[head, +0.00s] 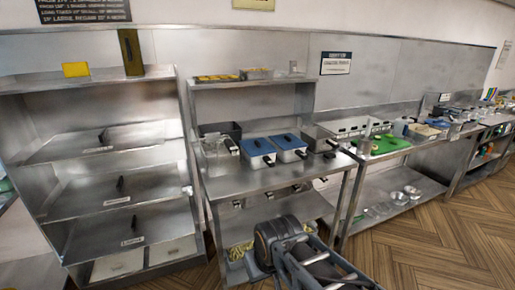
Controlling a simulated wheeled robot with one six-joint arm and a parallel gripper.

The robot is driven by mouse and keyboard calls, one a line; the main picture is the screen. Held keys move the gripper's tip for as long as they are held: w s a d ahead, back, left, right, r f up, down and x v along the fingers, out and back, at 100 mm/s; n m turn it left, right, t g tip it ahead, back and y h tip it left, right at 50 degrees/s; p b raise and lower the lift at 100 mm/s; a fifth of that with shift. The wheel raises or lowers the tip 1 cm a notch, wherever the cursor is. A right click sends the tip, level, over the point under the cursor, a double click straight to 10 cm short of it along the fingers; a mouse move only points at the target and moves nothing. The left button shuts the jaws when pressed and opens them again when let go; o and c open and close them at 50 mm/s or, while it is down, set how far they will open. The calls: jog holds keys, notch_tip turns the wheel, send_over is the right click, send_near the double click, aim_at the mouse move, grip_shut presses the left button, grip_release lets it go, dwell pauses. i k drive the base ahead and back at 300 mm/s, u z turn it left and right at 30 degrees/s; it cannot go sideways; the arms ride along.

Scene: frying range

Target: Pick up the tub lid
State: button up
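The left blue top (257,146) and the right blue top (288,141) look like lids lying on the tubs. A further blue flat piece (424,131) lies on the right counter, too small to tell if it is a lid. I cannot tell which one is the tub lid of the task. My arm shows low in the middle, in front of the counter, apart from the tubs. I cannot make out my gripper's fingers.
The middle counter (265,180) also holds a dark bin (220,130) and a steel container (320,138). A green board (388,145) lies on the right counter. Steel shelving (125,180) stands left. Wooden floor (440,235) is open at right.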

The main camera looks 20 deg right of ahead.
aim_at(259, 146)
jog(key=z, duration=0.6)
jog(key=i, duration=0.55)
jog(key=z, duration=0.9)
jog(key=i, duration=0.75)
jog(key=u, duration=0.8)
jog(key=i, duration=0.65)
jog(key=u, duration=0.7)
